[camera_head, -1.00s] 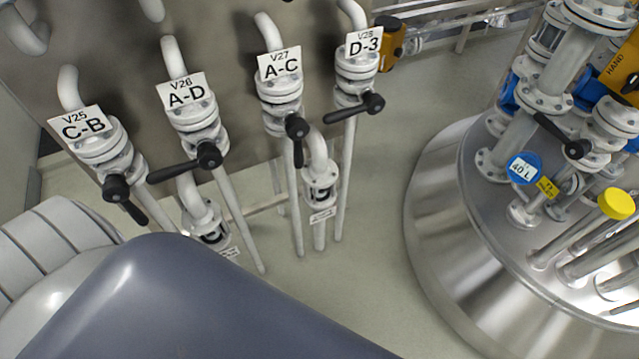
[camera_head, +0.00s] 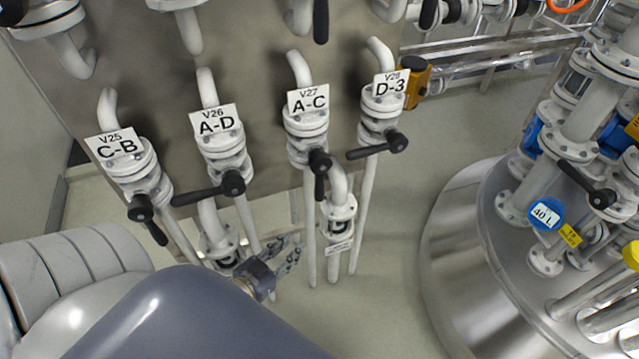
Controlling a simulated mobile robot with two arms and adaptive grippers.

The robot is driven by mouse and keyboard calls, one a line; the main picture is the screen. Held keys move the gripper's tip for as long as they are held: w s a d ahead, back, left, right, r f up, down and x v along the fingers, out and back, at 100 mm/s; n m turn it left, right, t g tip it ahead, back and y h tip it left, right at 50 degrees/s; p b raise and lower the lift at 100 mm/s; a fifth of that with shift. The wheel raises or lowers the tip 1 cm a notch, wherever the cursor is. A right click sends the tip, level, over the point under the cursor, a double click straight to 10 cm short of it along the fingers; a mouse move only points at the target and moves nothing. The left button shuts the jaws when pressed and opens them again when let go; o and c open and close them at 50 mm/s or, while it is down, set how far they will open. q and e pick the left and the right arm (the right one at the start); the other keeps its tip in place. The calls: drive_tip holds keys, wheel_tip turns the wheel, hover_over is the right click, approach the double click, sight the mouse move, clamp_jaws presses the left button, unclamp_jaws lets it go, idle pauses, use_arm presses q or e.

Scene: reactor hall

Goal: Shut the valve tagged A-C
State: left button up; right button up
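The valve tagged A-C (camera_head: 308,132), with a white V27 label, is on a white vertical pipe in the middle. Its black lever handle (camera_head: 319,178) points down, along the pipe. My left gripper (camera_head: 297,249) is below and slightly left of this handle, close to the lower pipes in the picture. Its fingers look apart and hold nothing that I can see. It does not touch the handle. My large grey-blue arm link hides the lower left. My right gripper is not in view.
Valve A-D (camera_head: 221,142) is to the left, its lever pointing left. Valve C-B (camera_head: 133,165) is farther left, its lever slanting down. Valve D-3 (camera_head: 381,112) is to the right, its lever pointing left towards A-C. A steel vessel (camera_head: 470,235) stands at the right.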

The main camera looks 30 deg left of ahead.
sight(316, 189)
use_arm(q)
wheel_tip(316, 189, up, 13)
drive_tip(key=w+t, duration=0.2)
drive_tip(key=t, duration=0.1)
drive_tip(key=w, duration=0.7)
drive_tip(key=w+d+p, duration=0.1)
drive_tip(key=w, duration=0.2)
drive_tip(key=shift+w, duration=0.25)
clamp_jaws()
